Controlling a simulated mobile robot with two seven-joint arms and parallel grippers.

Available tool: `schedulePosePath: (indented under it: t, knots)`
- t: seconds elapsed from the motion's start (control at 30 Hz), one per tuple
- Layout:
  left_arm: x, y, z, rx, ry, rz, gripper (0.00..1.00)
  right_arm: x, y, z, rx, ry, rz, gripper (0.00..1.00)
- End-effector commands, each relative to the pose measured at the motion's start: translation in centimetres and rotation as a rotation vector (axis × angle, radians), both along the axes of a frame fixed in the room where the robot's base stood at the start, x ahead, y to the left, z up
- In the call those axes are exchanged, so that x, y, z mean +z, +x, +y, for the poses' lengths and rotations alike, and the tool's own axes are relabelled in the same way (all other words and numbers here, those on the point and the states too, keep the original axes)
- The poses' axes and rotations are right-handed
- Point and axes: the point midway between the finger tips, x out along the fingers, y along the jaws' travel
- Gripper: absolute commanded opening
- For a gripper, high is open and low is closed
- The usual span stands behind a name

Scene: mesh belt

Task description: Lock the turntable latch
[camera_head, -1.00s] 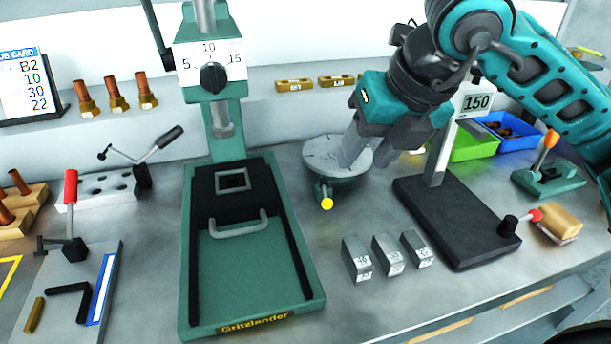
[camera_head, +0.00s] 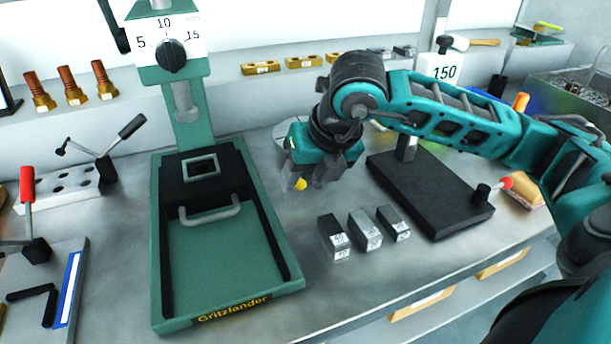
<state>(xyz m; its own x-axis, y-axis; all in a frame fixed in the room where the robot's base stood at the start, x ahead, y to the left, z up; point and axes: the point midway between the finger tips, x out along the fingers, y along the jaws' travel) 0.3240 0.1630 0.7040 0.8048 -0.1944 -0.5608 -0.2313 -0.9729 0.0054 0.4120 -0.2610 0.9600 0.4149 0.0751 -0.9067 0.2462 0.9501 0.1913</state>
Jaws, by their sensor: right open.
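The turntable is a round grey disc on a green base, with a yellow-tipped latch knob (camera_head: 300,184) at its front. Only a sliver of the disc's left edge (camera_head: 279,134) shows; my right gripper hides the rest. My right gripper (camera_head: 309,179) is open and points down, with its fingers close around or beside the yellow knob. I cannot tell whether a finger touches the knob. The latch's position is mostly hidden. My left gripper is not in view.
A green press stand (camera_head: 230,262) is left of the turntable. Several grey blocks (camera_head: 365,231) stand in front of it. Bare bench lies around the blocks.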

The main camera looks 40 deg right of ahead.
Motion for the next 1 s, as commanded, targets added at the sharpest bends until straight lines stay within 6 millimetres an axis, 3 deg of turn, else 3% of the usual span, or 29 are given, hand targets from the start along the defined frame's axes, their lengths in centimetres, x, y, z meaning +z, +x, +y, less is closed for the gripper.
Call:
schedulePosePath:
  t: [0.23, 0.7, 1.0]
  knots:
    - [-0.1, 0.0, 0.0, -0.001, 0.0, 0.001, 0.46, -0.1, 0.0, 0.0, 0.0, 0.0, 0.0, 0.46]
    - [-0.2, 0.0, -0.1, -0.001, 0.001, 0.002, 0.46, 0.0, 0.0, 0.0, 0.0, 0.001, 0.0, 0.01]
    - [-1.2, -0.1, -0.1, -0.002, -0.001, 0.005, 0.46, -0.4, 0.0, -0.3, 0.039, 0.001, 0.0, 0.0]
